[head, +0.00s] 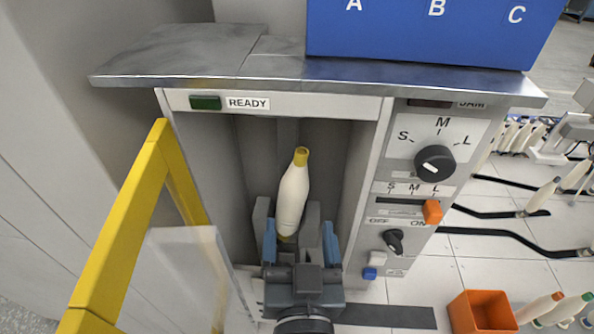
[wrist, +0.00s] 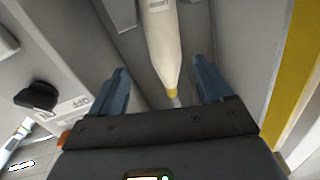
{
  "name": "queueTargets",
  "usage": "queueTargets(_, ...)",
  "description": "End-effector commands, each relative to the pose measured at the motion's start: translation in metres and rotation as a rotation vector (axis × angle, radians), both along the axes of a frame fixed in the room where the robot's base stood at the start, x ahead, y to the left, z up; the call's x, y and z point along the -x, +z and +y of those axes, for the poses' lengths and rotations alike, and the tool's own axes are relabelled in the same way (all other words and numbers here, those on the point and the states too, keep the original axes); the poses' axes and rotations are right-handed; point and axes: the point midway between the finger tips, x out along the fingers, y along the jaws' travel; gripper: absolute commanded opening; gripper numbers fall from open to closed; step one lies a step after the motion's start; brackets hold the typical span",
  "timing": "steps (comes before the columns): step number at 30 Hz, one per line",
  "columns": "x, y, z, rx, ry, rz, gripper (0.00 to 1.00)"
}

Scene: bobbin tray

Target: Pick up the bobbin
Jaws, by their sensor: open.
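The bobbin (head: 293,200) is cream-white with a yellow top and a yellow lower tip. It stands nearly upright, slightly tilted, inside the grey machine bay in the head view. In the wrist view the bobbin (wrist: 163,45) runs down to its yellow tip between the fingers. My gripper (head: 301,243) is at the mouth of the bay, its two blue fingers open on either side of the bobbin's lower end. In the wrist view my gripper (wrist: 166,88) shows gaps between both fingers and the bobbin. The bobbin's lowest end is partly hidden by my gripper in the head view.
A yellow-framed clear door (head: 142,215) stands open at the left. A control panel (head: 415,190) with knobs and an orange slider is at the right. A metal ledge (head: 330,72) with a blue box (head: 430,35) lies above. An orange bin (head: 482,312) is at lower right.

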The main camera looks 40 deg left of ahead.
Motion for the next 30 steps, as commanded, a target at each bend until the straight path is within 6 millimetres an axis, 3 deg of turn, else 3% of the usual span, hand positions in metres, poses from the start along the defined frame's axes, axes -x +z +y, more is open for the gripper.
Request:
queueTargets(11, -0.023, 0.006, 0.024, -0.001, 0.005, -0.004, 0.80)
queueTargets(21, -0.056, 0.007, 0.053, -0.002, 0.006, -0.004, 0.80)
queueTargets(30, -0.060, 0.006, 0.056, -0.002, 0.005, -0.003, 0.80)
